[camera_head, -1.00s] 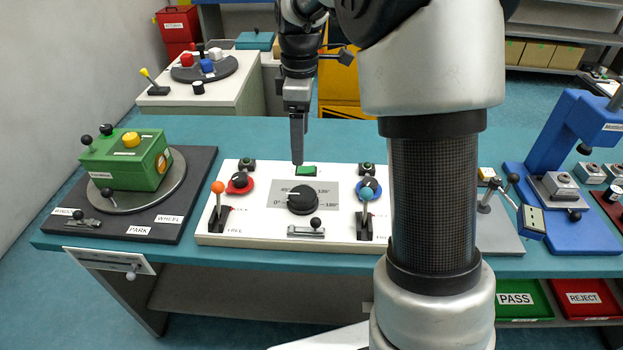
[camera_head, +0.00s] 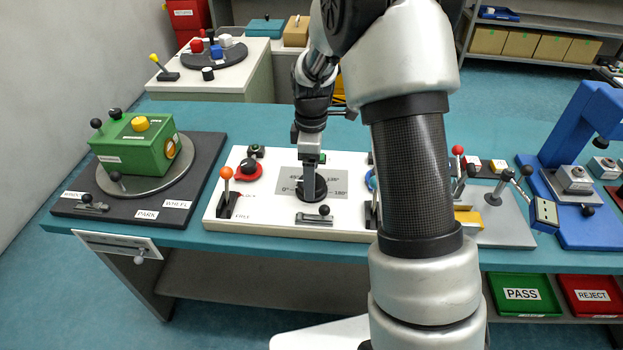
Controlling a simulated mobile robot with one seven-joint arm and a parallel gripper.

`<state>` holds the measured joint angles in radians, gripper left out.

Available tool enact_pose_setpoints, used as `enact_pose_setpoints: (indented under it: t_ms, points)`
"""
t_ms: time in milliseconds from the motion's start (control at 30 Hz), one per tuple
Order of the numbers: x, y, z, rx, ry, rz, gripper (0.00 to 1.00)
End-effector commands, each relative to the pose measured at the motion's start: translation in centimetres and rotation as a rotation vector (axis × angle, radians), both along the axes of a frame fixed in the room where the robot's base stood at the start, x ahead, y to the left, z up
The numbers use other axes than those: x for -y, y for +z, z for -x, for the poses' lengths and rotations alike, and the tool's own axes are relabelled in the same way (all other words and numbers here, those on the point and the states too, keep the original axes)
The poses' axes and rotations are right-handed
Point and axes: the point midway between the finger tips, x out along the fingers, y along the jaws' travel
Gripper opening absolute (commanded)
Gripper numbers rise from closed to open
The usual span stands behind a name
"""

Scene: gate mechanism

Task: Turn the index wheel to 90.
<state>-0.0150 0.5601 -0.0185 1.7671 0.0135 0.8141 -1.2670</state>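The index wheel (camera_head: 321,194) is a black round knob on the white panel (camera_head: 262,219). A grey scale plate (camera_head: 339,187) behind it carries degree marks, with 0° at the left and 180° at the right. My gripper (camera_head: 308,196) points straight down at the wheel, its finger in front of the wheel's middle and left part. I cannot tell whether it touches the wheel. Only one finger outline shows, so the opening is unclear. The wheel's pointer is hidden behind the finger.
An orange-knobbed lever (camera_head: 226,174) stands left of the wheel. A small black-knobbed slide (camera_head: 316,219) lies just in front. My arm hides the panel's right part. A green box (camera_head: 134,146) stands on a turntable at left, and a blue press (camera_head: 570,135) at right.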

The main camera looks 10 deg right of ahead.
Motion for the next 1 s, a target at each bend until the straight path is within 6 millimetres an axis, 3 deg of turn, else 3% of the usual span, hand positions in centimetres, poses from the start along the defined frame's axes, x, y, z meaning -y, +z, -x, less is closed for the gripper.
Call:
enact_pose_setpoints:
  t_ms: [200,467,700,1000]
  points:
    - [0.0,-1.6,0.0,0.0,0.0,0.0,0.78]
    - [0.0,-1.7,0.0,0.0,0.0,0.0,0.78]
    - [0.0,-1.6,0.0,0.0,0.0,0.0,0.39]
    - [0.0,-1.6,0.0,0.0,-0.03,0.0,0.37]
